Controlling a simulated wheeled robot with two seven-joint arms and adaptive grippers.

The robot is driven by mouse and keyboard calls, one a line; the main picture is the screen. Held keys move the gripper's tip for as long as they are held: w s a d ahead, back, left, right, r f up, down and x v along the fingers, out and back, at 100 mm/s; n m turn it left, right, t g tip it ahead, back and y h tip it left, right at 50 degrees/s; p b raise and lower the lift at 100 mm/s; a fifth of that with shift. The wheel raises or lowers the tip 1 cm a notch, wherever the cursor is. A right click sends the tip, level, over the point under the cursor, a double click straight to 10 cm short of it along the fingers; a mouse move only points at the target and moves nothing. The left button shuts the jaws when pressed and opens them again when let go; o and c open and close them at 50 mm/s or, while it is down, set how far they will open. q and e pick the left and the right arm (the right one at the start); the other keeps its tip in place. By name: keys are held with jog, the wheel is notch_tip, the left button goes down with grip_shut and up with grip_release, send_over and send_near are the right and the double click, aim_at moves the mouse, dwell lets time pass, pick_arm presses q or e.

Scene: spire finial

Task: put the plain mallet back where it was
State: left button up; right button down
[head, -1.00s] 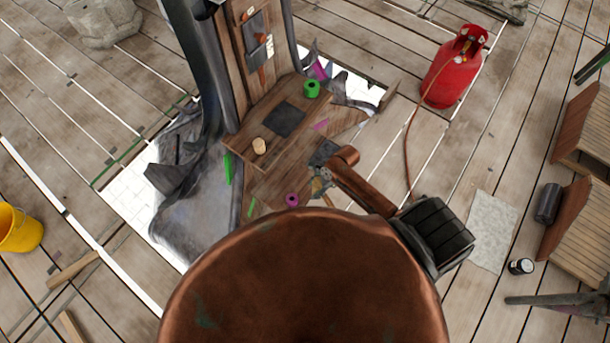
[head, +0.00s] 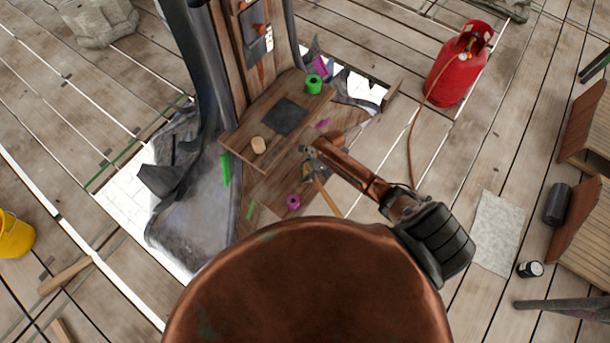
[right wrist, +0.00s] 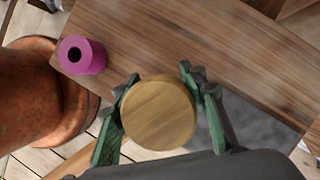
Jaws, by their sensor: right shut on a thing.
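The plain mallet is in my right gripper (head: 309,167). In the right wrist view its round, unmarked wooden end (right wrist: 158,112) sits between the two green fingers (right wrist: 158,95), seen end-on; the rest is hidden beneath. In the head view a thin tan handle (head: 328,197) slants down from the gripper to the copper dome's edge. The gripper is over the right part of a wooden bench (head: 262,108). A second round tan wooden piece (head: 259,145) stands on the bench's left part, apart from the gripper. My left gripper is not in view.
A large copper dome (head: 310,285) fills the bottom. A magenta holed cylinder (head: 293,201) is near it; it also shows in the right wrist view (right wrist: 82,55). A green one (head: 314,84) stands at the bench's back, beside a dark square (head: 285,116). A red gas cylinder (head: 459,65) stands right.

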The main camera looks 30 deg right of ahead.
jog(key=shift+f, duration=1)
jog(key=shift+f, duration=0.15)
jog(key=c, duration=1.2)
grip_release()
jog(key=p+v, duration=0.3)
jog(key=v, duration=0.9)
jog(key=shift+p, duration=0.35)
